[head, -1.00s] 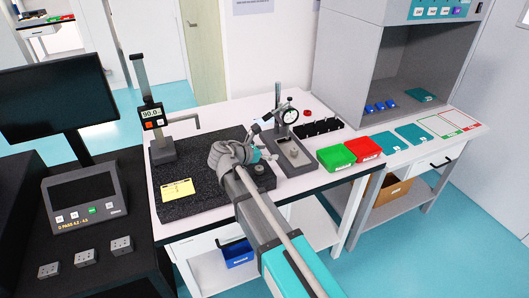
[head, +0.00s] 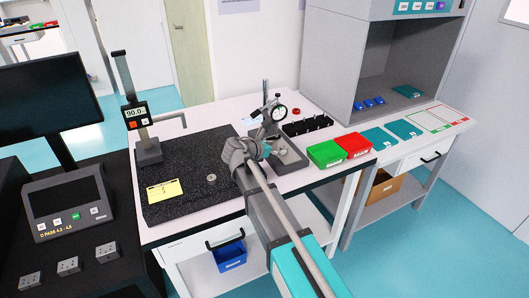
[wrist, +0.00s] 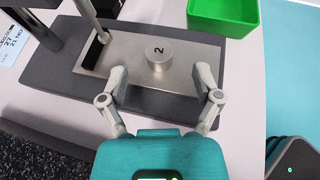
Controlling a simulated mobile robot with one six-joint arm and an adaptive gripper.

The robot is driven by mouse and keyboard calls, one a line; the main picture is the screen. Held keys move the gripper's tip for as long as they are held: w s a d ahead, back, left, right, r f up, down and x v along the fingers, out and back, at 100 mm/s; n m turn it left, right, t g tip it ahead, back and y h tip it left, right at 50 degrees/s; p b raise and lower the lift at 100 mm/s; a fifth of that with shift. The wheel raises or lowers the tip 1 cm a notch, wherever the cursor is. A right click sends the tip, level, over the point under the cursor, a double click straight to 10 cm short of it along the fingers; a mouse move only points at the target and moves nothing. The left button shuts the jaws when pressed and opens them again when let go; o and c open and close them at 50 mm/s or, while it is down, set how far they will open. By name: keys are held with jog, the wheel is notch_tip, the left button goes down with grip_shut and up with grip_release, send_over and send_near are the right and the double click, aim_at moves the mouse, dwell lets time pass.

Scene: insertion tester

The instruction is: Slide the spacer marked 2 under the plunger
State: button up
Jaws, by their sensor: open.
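The spacer marked 2 (wrist: 158,54) is a short metal cylinder standing upright on a bright metal plate (wrist: 190,88) in the wrist view. The plunger (wrist: 103,36) is a thin rod with a rounded tip, to the left of the spacer and apart from it. My gripper (wrist: 161,74) is open, its fingertips on either side just short of the spacer, with nothing held. In the head view my gripper (head: 264,150) is at the front of the dial gauge stand (head: 279,112), and my arm hides the spacer.
A green bin (head: 326,155) and a red bin (head: 354,145) stand right of the stand. A black rack (head: 307,125) is behind. A dark granite plate (head: 205,150) with a yellow note (head: 164,190) and a small metal disc (head: 211,179) lies to the left.

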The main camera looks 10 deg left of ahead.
aim_at(283, 147)
jog(key=shift+b+x, duration=0.7)
jog(key=shift+x, duration=1.6)
grip_shut()
